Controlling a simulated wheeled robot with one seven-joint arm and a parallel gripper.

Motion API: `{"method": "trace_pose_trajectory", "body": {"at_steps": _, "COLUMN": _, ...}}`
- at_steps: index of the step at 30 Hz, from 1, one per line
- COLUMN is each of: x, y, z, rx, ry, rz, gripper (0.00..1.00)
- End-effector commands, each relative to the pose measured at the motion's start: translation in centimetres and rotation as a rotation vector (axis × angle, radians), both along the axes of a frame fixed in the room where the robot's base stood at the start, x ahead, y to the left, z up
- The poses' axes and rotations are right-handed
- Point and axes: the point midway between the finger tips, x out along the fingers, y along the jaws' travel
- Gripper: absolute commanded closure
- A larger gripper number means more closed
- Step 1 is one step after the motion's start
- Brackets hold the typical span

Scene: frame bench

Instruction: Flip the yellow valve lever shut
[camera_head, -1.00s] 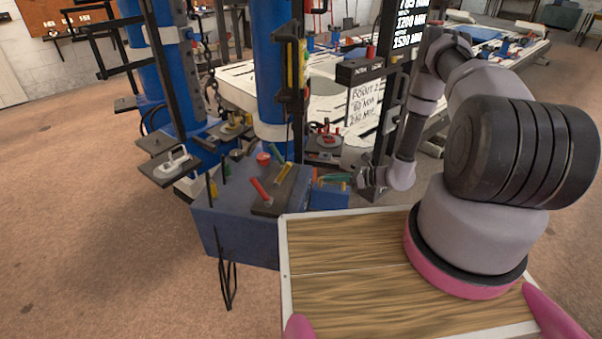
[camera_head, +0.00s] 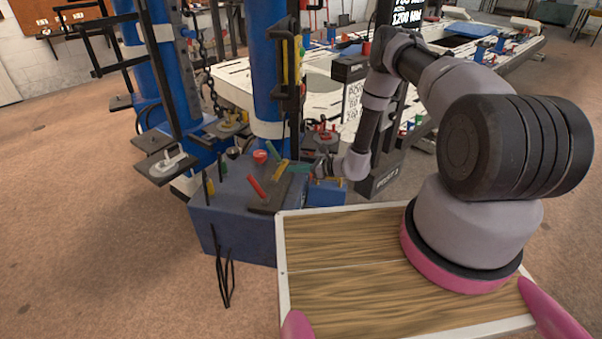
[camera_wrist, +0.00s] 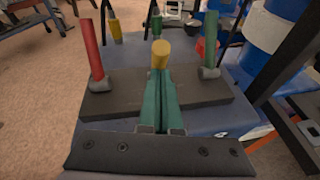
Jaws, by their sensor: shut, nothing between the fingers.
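The yellow lever (camera_head: 281,171) stands between the red lever (camera_head: 256,187) and the green lever (camera_head: 275,153) on a dark plate. In the wrist view, the yellow lever (camera_wrist: 160,54) shows mostly as its rounded end, just beyond my fingertips; its lower part is hidden behind them. The red lever (camera_wrist: 89,52) rises on the left and the green lever (camera_wrist: 210,46) on the right. My gripper (camera_wrist: 160,85) has teal fingers pressed together, empty. In the head view my gripper (camera_head: 293,168) is close to the yellow lever's right side. I cannot tell whether they touch.
The dark plate (camera_wrist: 110,103) sits on a blue box (camera_head: 232,222). A red button (camera_head: 260,156) and thin black posts stand close by on the box. A blue column (camera_head: 268,75) rises behind. Open floor lies to the left.

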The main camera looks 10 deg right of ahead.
Motion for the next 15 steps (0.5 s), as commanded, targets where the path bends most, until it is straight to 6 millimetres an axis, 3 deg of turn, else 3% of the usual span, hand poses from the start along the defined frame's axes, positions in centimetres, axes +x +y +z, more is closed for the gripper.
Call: {"method": "trace_pose_trajectory", "body": {"at_steps": 15, "x": 0.06, "y": 0.28, "z": 0.29, "rx": -0.022, "ry": 0.007, "rz": 0.001, "gripper": 1.0}}
